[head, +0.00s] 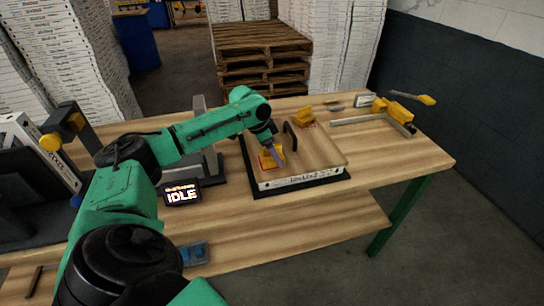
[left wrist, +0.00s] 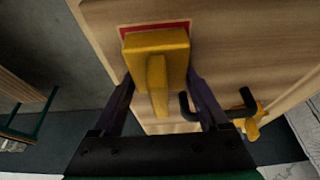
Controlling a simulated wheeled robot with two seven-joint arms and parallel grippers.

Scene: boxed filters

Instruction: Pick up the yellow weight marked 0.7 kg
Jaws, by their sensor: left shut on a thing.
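A yellow weight (head: 265,163) stands on a red patch on the near left of a wooden-topped box (head: 325,151). In the left wrist view the yellow weight (left wrist: 157,45) shows a block body and an upright grip, with the red patch (left wrist: 126,29) under it. My left gripper (head: 273,157) is shut on this weight, with a finger on each side. A second yellow weight (head: 304,116) stands farther back on the same top. No 0.7 kg marking is readable on either weight. My right gripper is not in view.
A black handle (head: 290,137) rises from the box top between the weights. A yellow clamp (head: 394,113) lies at the table's right. An IDLE display (head: 182,194) stands left of the box.

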